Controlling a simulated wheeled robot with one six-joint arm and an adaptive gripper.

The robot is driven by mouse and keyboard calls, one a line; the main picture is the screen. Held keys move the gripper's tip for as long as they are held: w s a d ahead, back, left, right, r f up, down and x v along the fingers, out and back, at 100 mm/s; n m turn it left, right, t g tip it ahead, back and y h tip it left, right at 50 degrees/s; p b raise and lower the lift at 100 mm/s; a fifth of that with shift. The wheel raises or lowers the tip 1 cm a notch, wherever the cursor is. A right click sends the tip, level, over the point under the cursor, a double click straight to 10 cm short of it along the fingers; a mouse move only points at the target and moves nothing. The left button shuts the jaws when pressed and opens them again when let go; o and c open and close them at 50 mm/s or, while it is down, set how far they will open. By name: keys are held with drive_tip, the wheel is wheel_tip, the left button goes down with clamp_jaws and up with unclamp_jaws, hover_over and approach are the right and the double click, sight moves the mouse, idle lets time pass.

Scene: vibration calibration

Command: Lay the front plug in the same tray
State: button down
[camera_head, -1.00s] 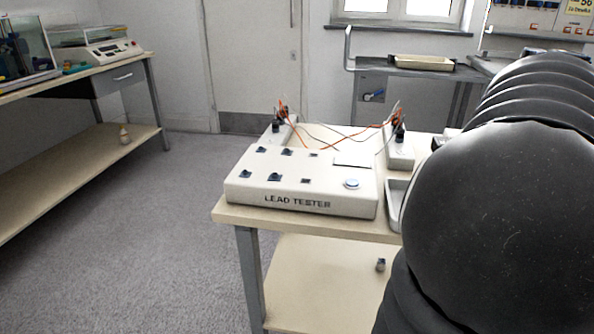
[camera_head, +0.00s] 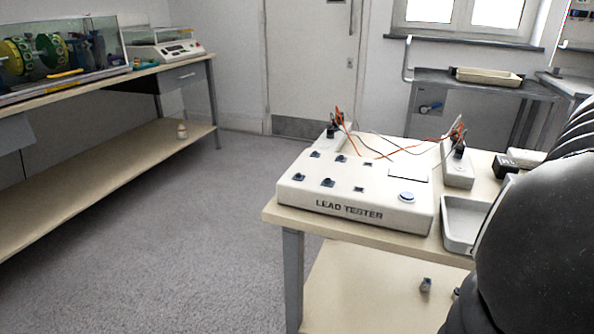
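A pale grey tray (camera_head: 459,238) sits on the wooden table just right of the box marked LEAD TESTER (camera_head: 352,200). My arm hides the tray's right part, and I cannot tell what lies in it. Two dark plugs with orange and grey leads stand at the back of the tester: one at the left (camera_head: 332,130) and one at the right (camera_head: 460,148) on a pale block. I cannot tell which one is the front plug. My dark arm fills the lower right; my gripper is not in view.
A small black block (camera_head: 505,166) lies on the table behind the tray. A bench (camera_head: 120,85) with machines runs along the left. Grey floor (camera_head: 190,245) between them is clear.

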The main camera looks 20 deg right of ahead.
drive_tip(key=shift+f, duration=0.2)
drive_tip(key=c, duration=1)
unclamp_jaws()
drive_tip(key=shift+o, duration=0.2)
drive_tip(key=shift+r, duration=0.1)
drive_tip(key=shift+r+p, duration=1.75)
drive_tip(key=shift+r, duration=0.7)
